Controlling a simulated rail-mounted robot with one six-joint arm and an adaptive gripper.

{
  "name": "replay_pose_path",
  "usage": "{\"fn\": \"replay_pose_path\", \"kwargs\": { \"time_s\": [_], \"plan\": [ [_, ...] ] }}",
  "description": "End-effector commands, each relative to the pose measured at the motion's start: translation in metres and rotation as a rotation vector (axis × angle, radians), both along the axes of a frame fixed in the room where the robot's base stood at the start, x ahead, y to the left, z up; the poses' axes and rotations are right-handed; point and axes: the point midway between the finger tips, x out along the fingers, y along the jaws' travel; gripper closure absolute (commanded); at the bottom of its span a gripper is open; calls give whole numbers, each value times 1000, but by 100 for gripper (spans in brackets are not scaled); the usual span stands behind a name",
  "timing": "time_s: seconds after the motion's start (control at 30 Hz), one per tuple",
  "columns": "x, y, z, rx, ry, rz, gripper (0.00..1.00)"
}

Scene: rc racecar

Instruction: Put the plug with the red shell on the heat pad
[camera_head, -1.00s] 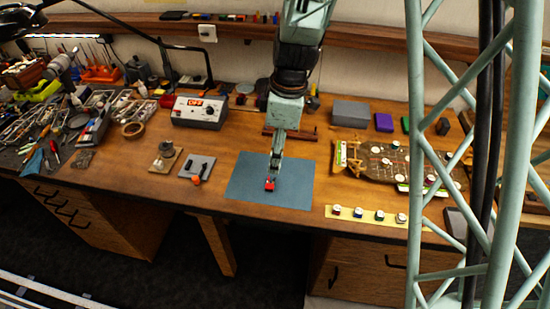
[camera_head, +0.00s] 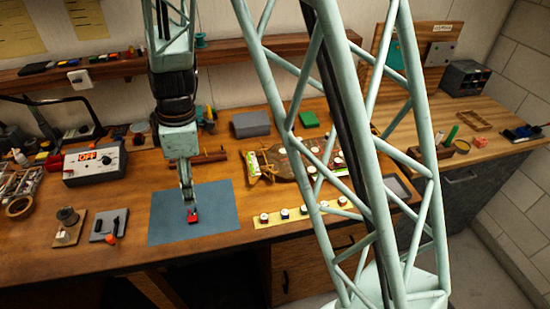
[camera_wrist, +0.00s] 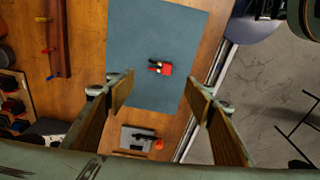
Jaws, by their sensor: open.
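The plug with the red shell (camera_head: 193,217) lies on a flat blue-grey mat (camera_head: 222,205), which looks like the heat pad. My gripper (camera_head: 190,205) is just over the plug in the head view. In the wrist view my gripper (camera_wrist: 160,92) has its fingers wide apart with nothing between the tips; the plug shows beyond them. The exact height of the fingertips above the mat is hard to tell.
A small grey pad (camera_head: 98,235) with a black and orange piece and a wooden stand (camera_head: 67,238) are left of the mat. A yellow strip (camera_head: 262,224) with several capped jars lies right. A box reading OFF (camera_head: 94,162) stands back left. My lattice column hides part of the right.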

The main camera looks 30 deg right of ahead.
Motion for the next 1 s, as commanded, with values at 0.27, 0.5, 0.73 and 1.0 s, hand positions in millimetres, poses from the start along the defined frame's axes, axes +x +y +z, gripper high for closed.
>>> {"fn": "replay_pose_path", "kwargs": {
  "time_s": [0.27, 0.5, 0.73, 1.0],
  "plan": [
    [-6, -7, 25, 5, -10, -57, 52],
    [-21, -20, 65, 14, -23, -161, 52],
    [-39, -33, 103, 22, -35, -267, 52],
    [-64, -49, 143, 33, -49, -396, 52]
  ]
}}
